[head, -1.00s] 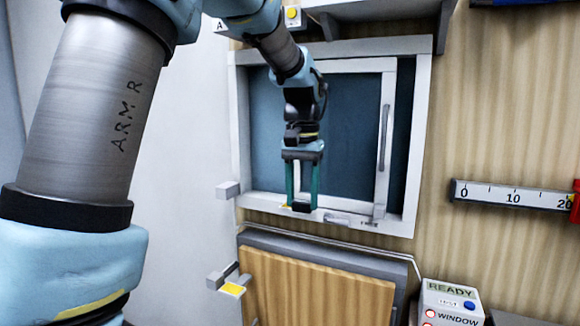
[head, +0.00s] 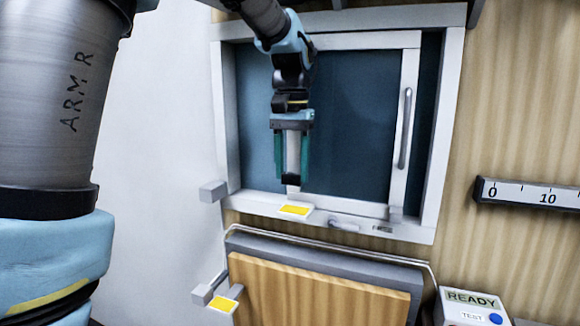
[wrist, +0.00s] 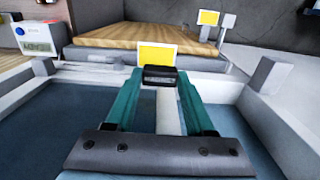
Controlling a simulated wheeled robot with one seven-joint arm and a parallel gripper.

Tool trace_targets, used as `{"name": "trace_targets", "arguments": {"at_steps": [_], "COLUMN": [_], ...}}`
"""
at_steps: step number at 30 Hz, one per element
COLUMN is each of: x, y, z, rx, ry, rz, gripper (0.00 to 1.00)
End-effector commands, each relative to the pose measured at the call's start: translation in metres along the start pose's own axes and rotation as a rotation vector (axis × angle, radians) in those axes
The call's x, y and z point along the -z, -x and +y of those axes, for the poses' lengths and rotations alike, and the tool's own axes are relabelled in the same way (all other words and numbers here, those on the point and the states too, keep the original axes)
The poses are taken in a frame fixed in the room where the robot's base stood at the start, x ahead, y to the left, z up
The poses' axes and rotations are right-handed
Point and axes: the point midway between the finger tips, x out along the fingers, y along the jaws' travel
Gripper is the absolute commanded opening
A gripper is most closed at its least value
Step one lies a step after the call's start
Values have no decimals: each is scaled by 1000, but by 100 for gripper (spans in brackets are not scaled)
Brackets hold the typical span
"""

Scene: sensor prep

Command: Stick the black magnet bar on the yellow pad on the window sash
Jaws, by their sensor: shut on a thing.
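My gripper (head: 291,180) points down in front of the window in the head view. Its green fingers are shut on the black magnet bar (head: 291,179), which also shows between the fingertips in the wrist view (wrist: 160,74). The yellow pad (head: 295,210) lies on the lower rail of the window sash (head: 360,209), just below the bar. In the wrist view the pad (wrist: 156,54) shows just beyond the bar, its near edge partly hidden. In the head view a gap separates bar and pad.
Another yellow pad (head: 222,303) is on a bracket left of the wooden panel (head: 310,295). A grey block (head: 213,191) juts out at the frame's lower left. The sash has a vertical handle (head: 405,128). A READY box (head: 471,307) stands at lower right.

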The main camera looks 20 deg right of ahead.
Motion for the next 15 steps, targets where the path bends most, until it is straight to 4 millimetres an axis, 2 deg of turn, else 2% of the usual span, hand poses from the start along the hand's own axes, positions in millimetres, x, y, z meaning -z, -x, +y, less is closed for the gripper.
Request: {"name": "trace_targets", "arguments": {"at_steps": [15], "x": [0], "y": [-40], "z": [0], "rx": [0], "ry": [0], "rz": [0], "gripper": [0]}}
